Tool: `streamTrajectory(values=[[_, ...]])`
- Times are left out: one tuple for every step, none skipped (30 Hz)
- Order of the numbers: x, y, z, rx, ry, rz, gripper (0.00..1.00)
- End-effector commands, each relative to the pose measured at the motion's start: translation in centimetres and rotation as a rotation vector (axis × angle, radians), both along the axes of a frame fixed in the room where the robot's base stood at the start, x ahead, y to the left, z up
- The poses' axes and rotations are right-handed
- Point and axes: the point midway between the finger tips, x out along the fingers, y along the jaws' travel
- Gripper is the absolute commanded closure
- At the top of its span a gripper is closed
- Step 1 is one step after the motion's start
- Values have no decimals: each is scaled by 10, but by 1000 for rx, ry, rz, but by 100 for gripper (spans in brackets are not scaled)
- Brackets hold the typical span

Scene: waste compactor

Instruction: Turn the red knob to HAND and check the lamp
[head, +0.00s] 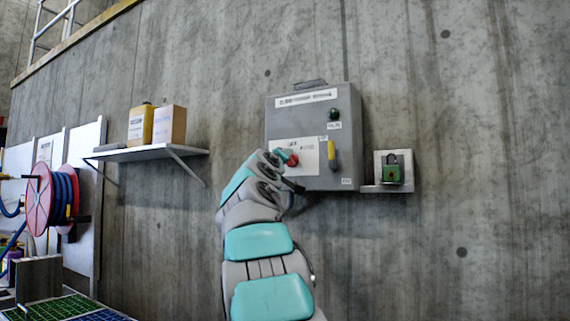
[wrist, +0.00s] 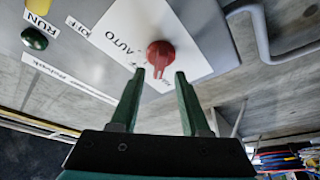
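The red knob (wrist: 160,54) is on a white plate on the grey control box (head: 284,122). In the wrist view its narrow part points down between my fingers, and AUTO is printed to its left. I cannot read HAND or tell which position the knob is set to. In the head view the knob (head: 293,160) shows just past my gripper (head: 284,155). My gripper (wrist: 160,73) is open, one fingertip on each side of the knob's lower part; contact is unclear. The lamp (head: 334,115) is a dark green dome near RUN, also in the wrist view (wrist: 34,38), and looks unlit.
A yellow handle (head: 331,154) sits on the box right of the knob. A green padlock (head: 392,171) stands on a small bracket to the right. A shelf (head: 150,152) with a yellow container and a carton, and a red hose reel (head: 38,200), are to the left.

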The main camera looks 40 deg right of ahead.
Motion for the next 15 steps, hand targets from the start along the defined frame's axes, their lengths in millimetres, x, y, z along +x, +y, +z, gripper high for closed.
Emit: streamTrajectory(values=[[-7, 6, -3, -3, -1, -1, 54], [-9, 9, -4, -3, -1, -1, 54], [-11, 12, -7, -1, 0, -2, 54], [-13, 14, -8, -1, 2, -3, 54], [-15, 16, -10, -1, 3, -4, 54], [-18, 20, -10, -1, 2, -4, 54], [-21, 22, -10, 0, 1, -4, 54], [-23, 24, -10, 0, 0, -4, 54], [-25, 26, -11, 0, 0, -4, 54], [-26, 28, -12, 0, 0, -4, 54], [-27, 29, -12, 1, 1, -4, 54], [-28, 30, -14, 2, 1, -4, 54], [-29, 31, -14, 3, 1, -5, 54], [-29, 31, -15, 4, 2, -4, 54], [-30, 32, -15, 4, 2, -5, 54]])
